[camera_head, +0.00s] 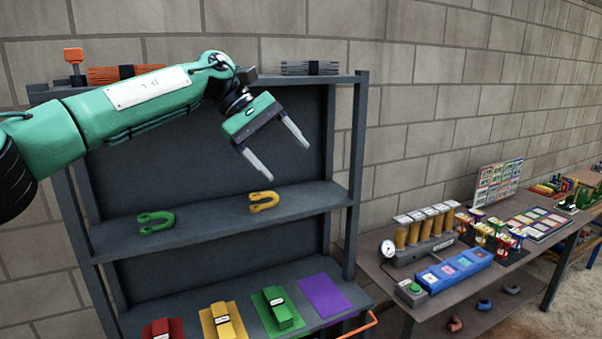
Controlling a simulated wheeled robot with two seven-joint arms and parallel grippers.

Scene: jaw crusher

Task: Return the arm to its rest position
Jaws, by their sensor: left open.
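My left arm (140,105) is green and reaches in from the left, stretched across the front of a dark grey shelf rack. My left gripper (279,158) hangs from its wrist, pointing down and to the right. Its two pale fingers are well apart, with nothing between them. It appears in front of the rack's back panel, above the middle shelf. My right gripper is not in view.
The rack's middle shelf (225,225) holds a green shackle (156,222) and a yellow shackle (264,201). Coloured blocks on mats, including a green block (278,307), and an empty purple mat (324,295) lie below. A table with a gauge (388,248) stands right.

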